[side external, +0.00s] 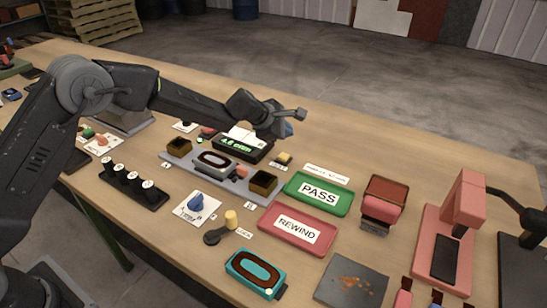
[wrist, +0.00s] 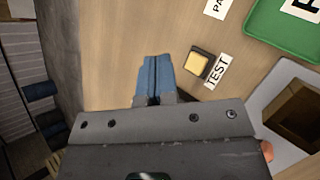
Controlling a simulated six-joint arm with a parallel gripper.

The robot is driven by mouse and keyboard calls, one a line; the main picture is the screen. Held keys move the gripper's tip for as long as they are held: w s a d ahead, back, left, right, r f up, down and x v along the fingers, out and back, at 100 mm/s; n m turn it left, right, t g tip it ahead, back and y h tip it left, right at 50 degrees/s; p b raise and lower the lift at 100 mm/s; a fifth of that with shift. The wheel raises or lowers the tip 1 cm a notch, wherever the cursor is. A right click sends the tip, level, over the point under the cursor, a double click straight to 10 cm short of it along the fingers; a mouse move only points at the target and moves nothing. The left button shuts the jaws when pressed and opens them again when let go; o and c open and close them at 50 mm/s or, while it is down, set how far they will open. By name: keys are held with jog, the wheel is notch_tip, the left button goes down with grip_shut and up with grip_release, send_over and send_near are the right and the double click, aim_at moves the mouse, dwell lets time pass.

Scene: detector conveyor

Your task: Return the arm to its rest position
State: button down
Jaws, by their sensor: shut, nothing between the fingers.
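My gripper (side external: 288,130) is above the back part of the table, just past the detector with the green display (side external: 235,146). In the wrist view its blue fingers (wrist: 154,78) are together, with nothing between them. Below and beside the fingers is the yellow TEST button (wrist: 197,64); it also shows in the side view (side external: 283,159). The gripper is apart from it. My arm reaches over the table from the left, bent at the elbow.
A green PASS tray (side external: 290,198) and a red REWIND tray (side external: 264,222) lie right of the conveyor (side external: 178,162). A teal cassette (side external: 236,264) is at the front. A pink press (side external: 433,262) stands at the right. The table's back right is clear.

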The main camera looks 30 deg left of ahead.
jog(key=s+a+r+m+g, duration=0.1)
jog(key=s+a+r+m, duration=0.2)
jog(key=s+r+m, duration=1.15)
jog(key=s+a+m+y, duration=0.1)
jog(key=s+a+m, duration=0.1)
jog(key=s, duration=0.8)
jog(key=s+a+m+g+y, duration=0.1)
jog(key=s+a+m, duration=0.2)
jog(key=s, duration=0.7)
jog(key=s+a+m+y, duration=0.1)
jog(key=s+a+m, duration=0.1)
jog(key=s, duration=0.8)
jog(key=shift+a+r+m+g+y, duration=0.25)
jog(key=shift+a+m+g+y, duration=0.15)
jog(key=shift+a, duration=0.4)
jog(key=c, duration=1.8)
grip_release()
